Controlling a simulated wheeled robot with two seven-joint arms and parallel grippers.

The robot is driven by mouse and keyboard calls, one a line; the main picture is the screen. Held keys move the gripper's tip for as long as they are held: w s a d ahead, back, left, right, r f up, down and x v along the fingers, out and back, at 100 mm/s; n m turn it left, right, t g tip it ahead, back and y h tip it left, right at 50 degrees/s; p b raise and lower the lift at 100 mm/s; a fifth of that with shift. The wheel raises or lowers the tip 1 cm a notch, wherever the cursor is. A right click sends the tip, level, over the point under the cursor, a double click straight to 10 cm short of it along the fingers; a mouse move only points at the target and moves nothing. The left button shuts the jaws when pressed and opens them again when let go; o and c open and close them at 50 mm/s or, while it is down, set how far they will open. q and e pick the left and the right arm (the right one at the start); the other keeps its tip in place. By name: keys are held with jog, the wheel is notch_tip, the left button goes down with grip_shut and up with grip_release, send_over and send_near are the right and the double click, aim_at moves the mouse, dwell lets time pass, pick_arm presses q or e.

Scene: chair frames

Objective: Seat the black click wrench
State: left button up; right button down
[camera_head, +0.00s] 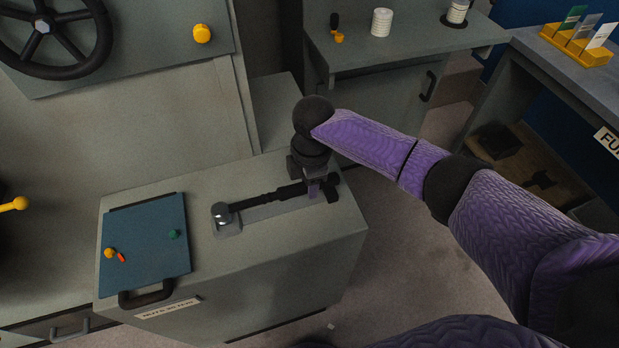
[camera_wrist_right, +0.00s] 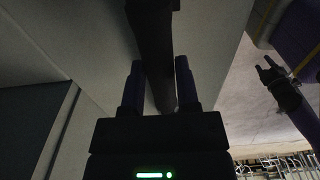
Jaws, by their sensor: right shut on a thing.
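The black click wrench (camera_head: 265,199) lies lengthwise over a grey holder plate (camera_head: 228,229) on the cabinet top, in the head view. Its left end is at a round silver piece (camera_head: 221,212) on that plate; I cannot tell whether it is seated there. My right gripper (camera_head: 314,190) is shut on the wrench near its right end. In the right wrist view the dark wrench (camera_wrist_right: 151,45) passes between the two fingers (camera_wrist_right: 158,88). My left gripper (camera_wrist_right: 278,78) shows in the right wrist view at the right, away from the wrench, with its fingers apart.
A blue panel (camera_head: 145,240) with a black handle (camera_head: 146,294) lies left of the wrench. A handwheel (camera_head: 45,28) and yellow knob (camera_head: 202,33) are at the upper left. White spools (camera_head: 381,22) and a yellow card holder (camera_head: 577,47) stand farther back.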

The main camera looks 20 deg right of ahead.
jog(key=shift+f, duration=0.15)
jog(key=shift+f+b, duration=0.35)
jog(key=shift+f, duration=0.45)
jog(key=shift+c, duration=1.3)
grip_release()
notch_tip(320, 180, up, 10)
jog(key=shift+d+f+p, duration=0.15)
jog(key=shift+f+p, duration=0.1)
jog(key=shift+p, duration=0.95)
jog(key=shift+r, duration=0.25)
